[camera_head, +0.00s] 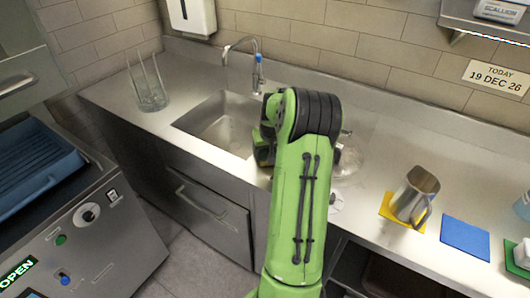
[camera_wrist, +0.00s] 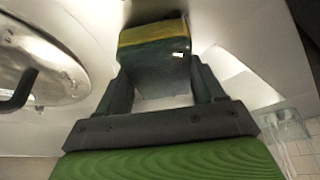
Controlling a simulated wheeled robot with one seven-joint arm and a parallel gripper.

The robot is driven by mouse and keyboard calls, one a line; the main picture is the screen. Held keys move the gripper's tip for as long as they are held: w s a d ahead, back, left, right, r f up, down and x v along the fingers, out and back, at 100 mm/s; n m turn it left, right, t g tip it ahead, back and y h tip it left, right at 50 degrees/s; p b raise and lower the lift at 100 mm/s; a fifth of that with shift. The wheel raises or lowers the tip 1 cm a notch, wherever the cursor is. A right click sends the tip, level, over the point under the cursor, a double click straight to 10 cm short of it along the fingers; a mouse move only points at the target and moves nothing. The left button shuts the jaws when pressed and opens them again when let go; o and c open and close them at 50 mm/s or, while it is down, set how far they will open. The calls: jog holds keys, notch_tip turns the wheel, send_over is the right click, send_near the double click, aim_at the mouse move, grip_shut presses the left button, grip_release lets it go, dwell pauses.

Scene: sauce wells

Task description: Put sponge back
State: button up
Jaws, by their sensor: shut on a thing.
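In the wrist view, a sponge (camera_wrist: 155,72) with a yellow layer and a dark green layer sits between the two fingers of my gripper (camera_wrist: 162,85). The fingers are shut on its sides. The sponge is close to a pale steel surface; I cannot tell whether it touches it. In the head view, my green arm reaches over the counter at the right side of the sink (camera_head: 222,122), and hides the gripper and the sponge.
A round metal lid (camera_wrist: 45,65) with a black handle lies left of the gripper in the wrist view. A steel pitcher (camera_head: 415,192) stands on a yellow mat, right of the arm. A blue mat (camera_head: 465,237) is bare.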

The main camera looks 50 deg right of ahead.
jog(key=shift+f, duration=0.25)
jog(key=shift+f, duration=0.1)
jog(key=o, duration=0.9)
jog(key=shift+o, duration=0.2)
